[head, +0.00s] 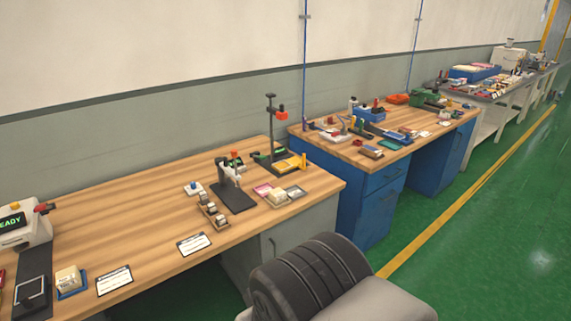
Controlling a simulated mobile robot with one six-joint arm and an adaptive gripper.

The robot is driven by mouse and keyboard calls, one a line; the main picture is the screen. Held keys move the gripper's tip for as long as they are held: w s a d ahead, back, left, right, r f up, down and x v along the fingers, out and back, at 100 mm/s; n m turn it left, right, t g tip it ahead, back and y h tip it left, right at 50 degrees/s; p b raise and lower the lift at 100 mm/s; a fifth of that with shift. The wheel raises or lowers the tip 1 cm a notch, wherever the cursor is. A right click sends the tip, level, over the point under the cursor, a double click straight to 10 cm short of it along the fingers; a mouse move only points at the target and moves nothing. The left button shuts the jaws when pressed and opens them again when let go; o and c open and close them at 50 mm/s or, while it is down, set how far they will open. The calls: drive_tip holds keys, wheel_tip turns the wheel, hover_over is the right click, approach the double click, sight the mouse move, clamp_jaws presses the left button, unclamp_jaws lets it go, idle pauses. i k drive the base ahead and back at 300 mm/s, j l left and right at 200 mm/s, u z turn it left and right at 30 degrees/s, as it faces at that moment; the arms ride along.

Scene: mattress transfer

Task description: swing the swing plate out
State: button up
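My gripper is not in view; only a dark rounded part and a light grey part, likely my own arm, show at the bottom. I cannot tell for certain which thing is the swing plate. A small fixture with a dark base plate (237,201) and a light upright part stands on the near wooden workbench (130,225). A taller dark stand (271,130) with a red-orange head is behind it to the right. At the far left is a light device with a green "READY" display (13,223), with a dark strip in front of it.
A row of small light pieces (212,210), a blue tray with a pale block (72,281) and white cards (194,243) lie on the near bench. A blue bench (344,197) with many parts stands beyond. Green floor (480,240) is clear at right.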

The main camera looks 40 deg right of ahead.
sight(283, 166)
drive_tip(key=i+l, duration=0.3)
drive_tip(key=l, duration=0.15)
drive_tip(key=i+l, duration=0.3)
drive_tip(key=l, duration=0.2)
drive_tip(key=i+l, duration=0.3)
drive_tip(key=l, duration=0.15)
drive_tip(key=i+l, duration=0.3)
drive_tip(key=l, duration=0.15)
drive_tip(key=i+l, duration=0.3)
drive_tip(key=l, duration=0.2)
drive_tip(key=i+l, duration=0.3)
drive_tip(key=l, duration=0.15)
